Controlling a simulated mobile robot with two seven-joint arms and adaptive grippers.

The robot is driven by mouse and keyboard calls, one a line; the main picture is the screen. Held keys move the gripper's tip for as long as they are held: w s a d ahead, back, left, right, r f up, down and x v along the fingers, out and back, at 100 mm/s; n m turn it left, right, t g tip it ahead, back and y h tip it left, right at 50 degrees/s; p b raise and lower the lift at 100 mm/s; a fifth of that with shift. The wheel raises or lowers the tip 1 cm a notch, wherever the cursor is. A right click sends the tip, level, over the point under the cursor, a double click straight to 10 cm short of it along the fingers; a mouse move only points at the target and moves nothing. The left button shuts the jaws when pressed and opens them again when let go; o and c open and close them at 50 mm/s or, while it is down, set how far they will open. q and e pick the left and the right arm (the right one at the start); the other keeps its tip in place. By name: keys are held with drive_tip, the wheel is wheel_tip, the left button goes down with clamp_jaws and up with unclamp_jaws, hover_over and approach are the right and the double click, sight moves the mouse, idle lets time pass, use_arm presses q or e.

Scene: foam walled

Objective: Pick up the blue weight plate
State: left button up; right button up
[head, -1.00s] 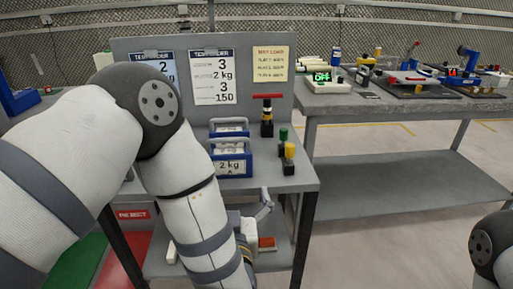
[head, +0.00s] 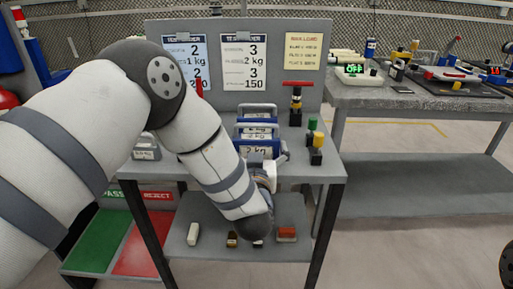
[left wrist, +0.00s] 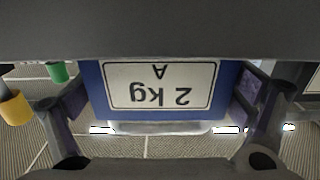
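The blue weight plates (head: 240,130) stand in a row on the grey bench, with silver handles on top and white labels. The front one reads "2 kg" and is partly hidden by my left arm. In the left wrist view a blue weight plate (left wrist: 95,88) fills the middle, its label "2 kg A" upside down. My left gripper (head: 268,170) is at the front of the plates. In the left wrist view its fingers (left wrist: 162,95) are spread, one at each side of the plate; contact is unclear. My right gripper is out of view.
A red-handled black device (head: 296,105) and green and yellow knobbed posts (head: 316,148) stand right of the plates. A board with sheets (head: 185,95) rises behind. The lower shelf (head: 210,240) holds small items. Green and red pass/reject areas lie below left.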

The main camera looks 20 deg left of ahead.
use_arm(q)
drive_tip(key=c, duration=0.9)
drive_tip(key=shift+w+r, duration=0.1)
drive_tip(key=shift+r, duration=0.1)
drive_tip(key=c, duration=0.3)
drive_tip(key=shift+c, duration=0.2)
drive_tip(key=shift+r, duration=0.1)
